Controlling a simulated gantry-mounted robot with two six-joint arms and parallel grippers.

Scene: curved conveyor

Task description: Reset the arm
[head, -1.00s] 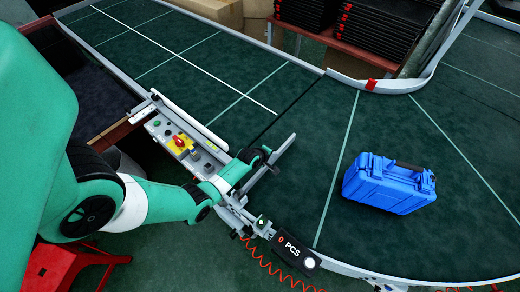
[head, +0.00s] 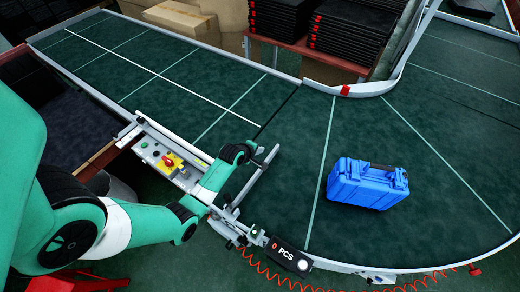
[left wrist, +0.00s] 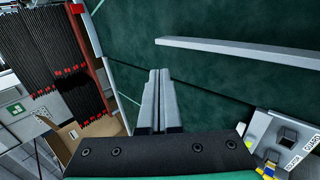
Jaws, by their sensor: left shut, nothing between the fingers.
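My left arm comes in from the left in the head view. Its gripper (head: 260,159) is small and hard to make out, low over the near edge of the green conveyor (head: 275,205), beside a grey rail. In the left wrist view the two grey fingers (left wrist: 158,95) lie together, shut with nothing between them. A blue case (head: 367,183) lies on the curved belt to the right, well apart from this gripper. My right gripper is not in view.
A control panel (head: 165,155) with a red knob is beside the left forearm. A counter display (head: 287,254) is on the near conveyor edge. Stacked black trays (head: 345,35) and cardboard boxes (head: 185,18) stand behind the belt. The belt between gripper and case is clear.

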